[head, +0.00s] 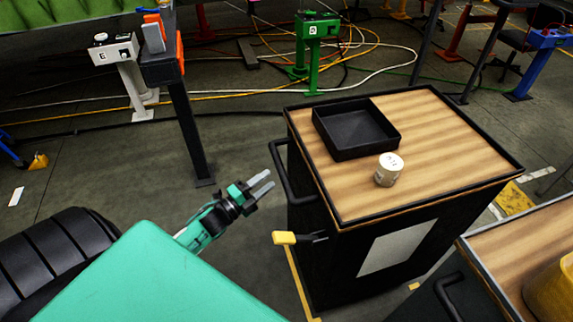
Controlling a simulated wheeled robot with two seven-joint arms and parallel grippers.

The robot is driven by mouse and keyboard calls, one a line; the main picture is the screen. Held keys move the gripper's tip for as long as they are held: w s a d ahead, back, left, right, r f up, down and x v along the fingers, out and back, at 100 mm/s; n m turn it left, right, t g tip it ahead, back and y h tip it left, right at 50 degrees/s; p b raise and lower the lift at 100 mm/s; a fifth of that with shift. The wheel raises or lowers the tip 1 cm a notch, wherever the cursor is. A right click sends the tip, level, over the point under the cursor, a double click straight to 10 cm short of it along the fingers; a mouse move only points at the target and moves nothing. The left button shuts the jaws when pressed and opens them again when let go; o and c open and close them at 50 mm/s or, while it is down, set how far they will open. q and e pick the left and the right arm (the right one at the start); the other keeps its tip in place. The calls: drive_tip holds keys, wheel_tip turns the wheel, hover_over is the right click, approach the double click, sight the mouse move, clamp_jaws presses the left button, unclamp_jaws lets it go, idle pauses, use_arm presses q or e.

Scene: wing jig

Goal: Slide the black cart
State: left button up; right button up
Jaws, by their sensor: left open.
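The black cart (340,262) stands right of centre in the head view, with a wooden top (445,135) edged in black. Its black bar handle (286,174) is on the left side. My left gripper (262,183) is open and empty, just left of the handle, with its fingers pointing toward it. A small gap shows between the fingertips and the handle. My right gripper is not in view.
A black open tray (352,150) and a white cylinder (389,169) sit on the cart top. A yellow-tipped lever (285,238) sticks out at the cart's near left. Another wood-topped cart (500,250) is close at lower right. Cables (350,60) cross the floor behind.

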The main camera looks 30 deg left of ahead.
use_arm(q)
drive_tip(key=p+x, duration=0.1)
drive_tip(key=x, duration=0.7)
drive_tip(key=shift+w, duration=0.25)
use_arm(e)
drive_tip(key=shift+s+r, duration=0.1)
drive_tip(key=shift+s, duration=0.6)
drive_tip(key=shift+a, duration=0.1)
use_arm(q)
drive_tip(key=shift+d, duration=0.1)
clamp_jaws()
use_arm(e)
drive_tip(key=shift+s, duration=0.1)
